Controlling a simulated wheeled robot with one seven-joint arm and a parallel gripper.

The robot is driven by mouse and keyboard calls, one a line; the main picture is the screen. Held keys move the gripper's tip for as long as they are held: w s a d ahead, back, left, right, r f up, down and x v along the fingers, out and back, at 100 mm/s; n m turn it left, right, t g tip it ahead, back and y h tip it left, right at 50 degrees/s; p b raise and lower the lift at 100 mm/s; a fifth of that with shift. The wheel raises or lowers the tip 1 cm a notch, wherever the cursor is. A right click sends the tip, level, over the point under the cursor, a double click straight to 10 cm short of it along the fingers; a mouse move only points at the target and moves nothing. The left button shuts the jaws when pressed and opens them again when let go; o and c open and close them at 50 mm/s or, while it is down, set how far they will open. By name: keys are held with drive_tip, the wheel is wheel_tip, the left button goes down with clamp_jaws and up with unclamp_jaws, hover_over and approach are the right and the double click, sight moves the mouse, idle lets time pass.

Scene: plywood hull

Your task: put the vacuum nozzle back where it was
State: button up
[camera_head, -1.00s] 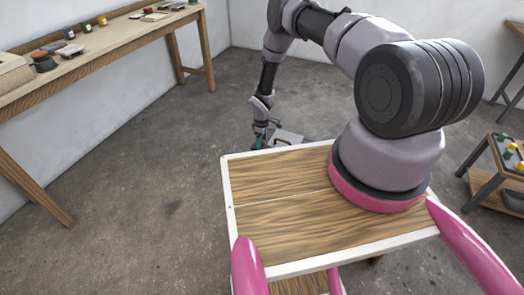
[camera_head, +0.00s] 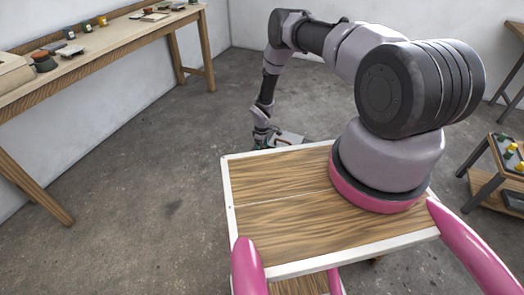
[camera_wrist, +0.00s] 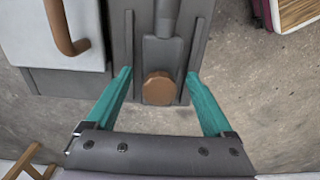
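The vacuum nozzle (camera_wrist: 163,52) looks like a dark grey, flared piece with a narrow neck. It lies between two raised rails of a dark grey holder (camera_wrist: 122,42) in the wrist view. A round brown knob or cap (camera_wrist: 158,89) sits at its near end. My gripper (camera_wrist: 160,76) is open, with one teal finger on each side of the knob and rails. Gaps show between the fingers and the nozzle; their height relative to it is unclear. In the head view my gripper (camera_head: 262,144) is low beyond my deck, and the nozzle cannot be made out.
A pale box (camera_wrist: 60,38) with a brown handle (camera_wrist: 65,28) adjoins the holder on the left. Bare concrete floor (camera_wrist: 250,90) lies to the right. A long workbench (camera_head: 105,45) runs along the left wall, and a low stand (camera_head: 490,175) is at right.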

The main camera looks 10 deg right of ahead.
drive_tip(key=shift+r, duration=0.1)
wheel_tip(320, 180, up, 12)
wheel_tip(320, 180, up, 12)
drive_tip(key=m, duration=0.2)
hover_over(262, 148)
drive_tip(key=w+d, duration=0.1)
drive_tip(key=w, duration=0.3)
wheel_tip(262, 148, up, 12)
drive_tip(key=w+d+m+t, duration=0.1)
drive_tip(key=d+t, duration=0.1)
drive_tip(key=s+d+r+m+t, duration=0.1)
drive_tip(key=s+r+m, duration=0.1)
drive_tip(key=r, duration=0.8)
drive_tip(key=s+d+r+m, duration=0.2)
drive_tip(key=s+r, duration=0.1)
drive_tip(key=r, duration=0.7)
drive_tip(key=s+d+r+m+t, duration=0.2)
drive_tip(key=s+r+m, duration=0.2)
drive_tip(key=s+r, duration=1.15)
drive_tip(key=s+r+m+t+y, duration=0.1)
drive_tip(key=s+r+m, duration=0.1)
drive_tip(key=s, duration=0.5)
drive_tip(key=s+a+r+m+t+y, duration=0.1)
drive_tip(key=s+r, duration=0.3)
drive_tip(key=s, duration=0.4)
drive_tip(key=shift+r+m, duration=0.25)
drive_tip(key=shift+m, duration=0.25)
